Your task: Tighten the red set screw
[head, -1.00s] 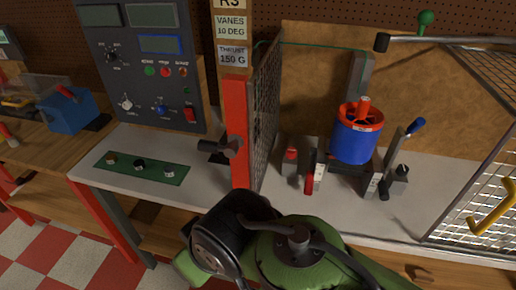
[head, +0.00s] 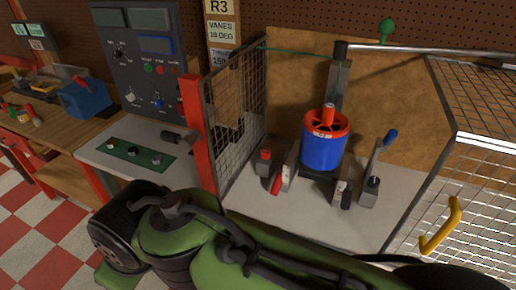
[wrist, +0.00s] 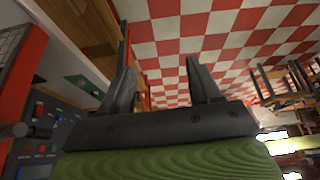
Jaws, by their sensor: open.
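The ducted rotor (head: 322,153) is a blue cylinder with a red vaned rim, upright in a dark cradle on the bench. A red post (head: 328,113) stands up from its middle. A red knob (head: 265,155) tops a small grey block left of the cradle, and a red-handled piece (head: 276,186) sits beside it. I cannot tell which red part is the set screw. My gripper (wrist: 160,68) shows in the wrist view, open and empty, its two dark fingers apart, pointing over the checkered floor. It is away from the rotor, which is not in the wrist view.
A mesh guard (head: 238,105) with a red post (head: 197,130) stands left of the rotor. A mesh door (head: 470,180) with a yellow handle (head: 440,226) stands right. A control panel (head: 150,60) and green strip (head: 135,151) are further left. A blue-tipped lever (head: 378,160) stands close right of the rotor.

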